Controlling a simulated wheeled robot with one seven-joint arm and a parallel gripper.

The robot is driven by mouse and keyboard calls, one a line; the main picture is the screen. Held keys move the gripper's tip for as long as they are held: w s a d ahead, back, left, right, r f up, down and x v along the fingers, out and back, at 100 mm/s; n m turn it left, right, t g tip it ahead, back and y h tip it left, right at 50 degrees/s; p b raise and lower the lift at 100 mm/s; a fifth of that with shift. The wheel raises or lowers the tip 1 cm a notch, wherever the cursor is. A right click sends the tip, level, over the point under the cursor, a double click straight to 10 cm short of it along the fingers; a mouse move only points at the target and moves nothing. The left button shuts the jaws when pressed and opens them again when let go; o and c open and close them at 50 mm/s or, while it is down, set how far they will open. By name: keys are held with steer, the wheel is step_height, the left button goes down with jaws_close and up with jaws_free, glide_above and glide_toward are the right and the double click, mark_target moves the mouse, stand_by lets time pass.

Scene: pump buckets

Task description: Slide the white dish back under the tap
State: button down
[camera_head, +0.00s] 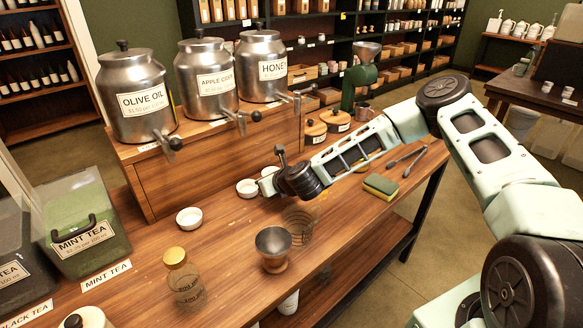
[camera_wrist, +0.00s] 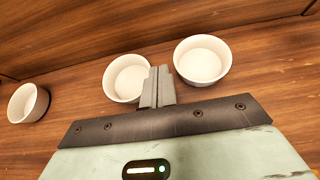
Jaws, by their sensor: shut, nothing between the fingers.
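Three white dishes stand on the wooden counter (camera_head: 225,235). In the head view, the left dish (camera_head: 189,218) is apart, in front of the olive oil can (camera_head: 140,100). The middle dish (camera_head: 247,188) and the right dish (camera_head: 269,171) stand close together, below and in front of the other taps. My gripper (camera_head: 261,186) is shut and empty, low beside these two. In the wrist view, its fingertips (camera_wrist: 157,72) lie between the middle dish (camera_wrist: 127,78) and right dish (camera_wrist: 202,60), overlapping the middle dish's edge. I cannot tell whether they touch it.
The wooden riser (camera_head: 190,178) with the cans and protruding taps stands behind the dishes. A metal cup (camera_head: 273,249), glass jar (camera_head: 184,284) and wire basket (camera_head: 300,224) stand in front. A sponge (camera_head: 380,187) and wooden-lidded jars (camera_head: 315,131) are to the right.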

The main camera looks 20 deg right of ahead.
steer(key=shift+w+a, duration=0.2)
steer(key=shift+w, duration=0.35)
steer(key=shift+w+a, duration=0.15)
steer(key=shift+w, duration=0.4)
steer(key=shift+w+d+b, duration=0.2)
steer(key=shift+w+d, duration=0.15)
steer(key=shift+d, duration=1.3)
steer(key=shift+w+d+b, duration=0.25)
steer(key=shift+w+d, duration=0.1)
steer(key=shift+d, duration=1.35)
steer(key=shift+w+d+b, duration=0.2)
steer(key=shift+w+d, duration=0.15)
steer(key=shift+d, duration=1.3)
steer(key=shift+a, duration=0.1)
